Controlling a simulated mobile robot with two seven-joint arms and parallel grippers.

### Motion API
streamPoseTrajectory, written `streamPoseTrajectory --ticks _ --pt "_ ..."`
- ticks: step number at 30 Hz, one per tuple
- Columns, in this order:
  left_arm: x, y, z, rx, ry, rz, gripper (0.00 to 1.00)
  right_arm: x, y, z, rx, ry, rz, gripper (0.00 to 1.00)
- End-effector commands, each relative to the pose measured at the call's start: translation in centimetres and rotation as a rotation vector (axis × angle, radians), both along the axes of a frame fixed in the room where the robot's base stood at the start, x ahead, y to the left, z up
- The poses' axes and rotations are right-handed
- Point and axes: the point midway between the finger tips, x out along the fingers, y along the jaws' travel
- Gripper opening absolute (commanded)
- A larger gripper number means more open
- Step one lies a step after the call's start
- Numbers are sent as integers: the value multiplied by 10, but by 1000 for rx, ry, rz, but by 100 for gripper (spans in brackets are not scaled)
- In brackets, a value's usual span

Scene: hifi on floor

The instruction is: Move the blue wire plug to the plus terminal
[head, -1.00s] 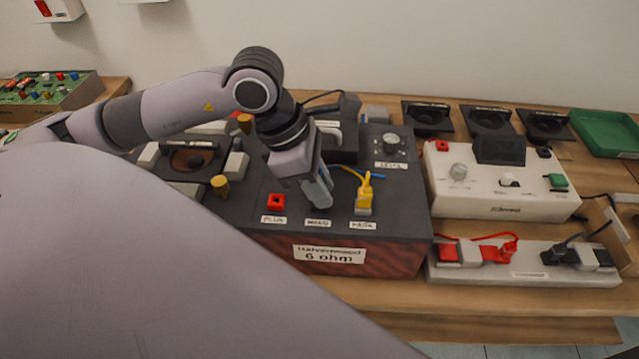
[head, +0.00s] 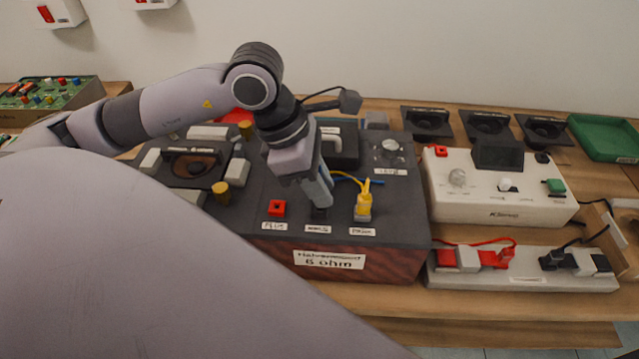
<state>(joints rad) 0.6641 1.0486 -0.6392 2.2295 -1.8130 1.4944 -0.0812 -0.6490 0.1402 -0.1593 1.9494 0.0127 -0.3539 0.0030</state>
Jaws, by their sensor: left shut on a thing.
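My left gripper (head: 321,198) comes down from above over the dark middle terminal (head: 319,214) of the grey box. It is shut, and the plug of the blue wire in it is mostly hidden by the fingers. A yellow plug (head: 363,204) stands upright in the right-hand terminal. My right gripper is not in view.
The box has a "6 ohm" label (head: 329,260), a knob (head: 392,151) and brass posts (head: 220,194). A white device (head: 500,190) and a power strip (head: 520,268) stand to the right. Black speakers (head: 487,125) and a green tray (head: 604,138) are behind.

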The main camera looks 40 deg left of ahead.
Motion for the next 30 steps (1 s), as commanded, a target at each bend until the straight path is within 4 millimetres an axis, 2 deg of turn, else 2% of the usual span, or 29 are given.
streamPoseTrajectory --ticks 15,30 --pt "0 0 22 -1 -1 -1 0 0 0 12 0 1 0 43" --pt "0 0 24 -1 0 -10 0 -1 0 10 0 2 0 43"
